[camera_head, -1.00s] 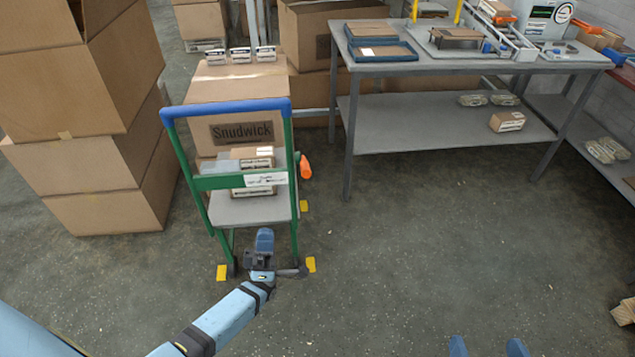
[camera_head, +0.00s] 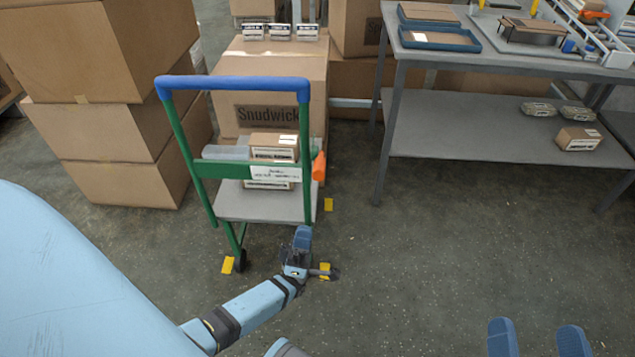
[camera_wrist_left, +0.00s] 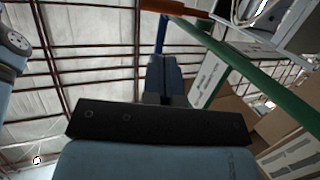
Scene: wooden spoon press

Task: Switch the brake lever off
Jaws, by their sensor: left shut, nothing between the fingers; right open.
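The brake lever appears to be the orange handle (camera_head: 319,166) on the right side of the green-framed cart (camera_head: 204,170). An orange bar, likely the same lever, shows at the top of the left wrist view (camera_wrist_left: 172,7), beyond my fingertips. My left gripper (camera_head: 301,238) is in front of the cart near its right post, lower in the picture than the orange handle and apart from it. Its blue fingers are shut and empty in the left wrist view (camera_wrist_left: 163,72). My right gripper (camera_head: 538,338) is open and empty at the bottom right, far from the cart.
The cart has a blue push bar (camera_head: 232,83) and carries cartons. Yellow floor markers (camera_head: 227,265) lie around it. Stacked boxes (camera_head: 110,60) stand at left, and a grey workbench (camera_head: 470,66) stands at right. Floor between the cart and bench is clear.

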